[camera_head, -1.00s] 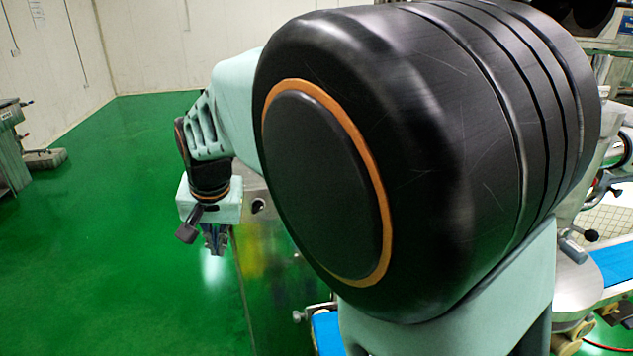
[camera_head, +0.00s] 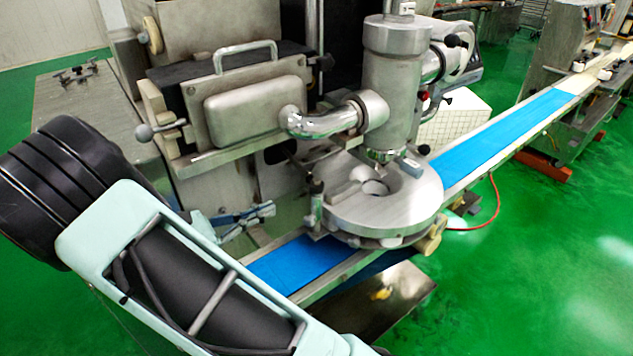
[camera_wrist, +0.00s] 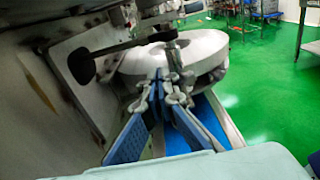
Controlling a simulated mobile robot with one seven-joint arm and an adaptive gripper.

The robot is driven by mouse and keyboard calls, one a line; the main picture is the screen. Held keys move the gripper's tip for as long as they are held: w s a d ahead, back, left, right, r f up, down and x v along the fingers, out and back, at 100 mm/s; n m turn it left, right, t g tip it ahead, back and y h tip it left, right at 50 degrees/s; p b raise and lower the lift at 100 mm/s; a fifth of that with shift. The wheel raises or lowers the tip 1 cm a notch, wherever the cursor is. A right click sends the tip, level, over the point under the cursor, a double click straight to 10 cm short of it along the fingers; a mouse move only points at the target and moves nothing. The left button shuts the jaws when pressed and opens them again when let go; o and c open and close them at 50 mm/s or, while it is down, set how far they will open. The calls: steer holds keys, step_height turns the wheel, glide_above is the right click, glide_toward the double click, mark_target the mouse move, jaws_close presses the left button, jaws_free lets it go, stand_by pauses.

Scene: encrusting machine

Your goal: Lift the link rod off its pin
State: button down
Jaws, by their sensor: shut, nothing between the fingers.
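A thin dark bar that looks like the link rod (camera_head: 300,169) runs from the machine's front to a short upright post (camera_head: 316,204) at the left edge of the round steel disc (camera_head: 385,215). In the wrist view the bar (camera_wrist: 128,44) runs across above the fingers towards the post (camera_wrist: 172,55). The joint at the pin is too small to make out. My gripper (camera_head: 268,208) is shut and empty, left of the post, with its fingers pointing at it. In the wrist view my gripper (camera_wrist: 168,82) overlaps the disc's near edge; I cannot tell if it touches.
A blue conveyor belt (camera_head: 500,132) passes under the disc. The machine body with a handled steel cover (camera_head: 260,110) stands behind my gripper. A vertical steel cylinder (camera_head: 390,85) rises over the disc. In the wrist view a black knob (camera_wrist: 82,66) is left of the fingers.

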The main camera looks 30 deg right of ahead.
steer(key=shift+w+d+r+n+t+h, duration=0.25)
steer(key=shift+w+n+t+h, duration=0.05)
steer(key=shift+n, duration=0.2)
steer(key=w+d, duration=0.2)
steer(key=d, duration=0.8)
steer(key=shift+r+p, duration=0.2)
steer(key=shift+p, duration=0.25)
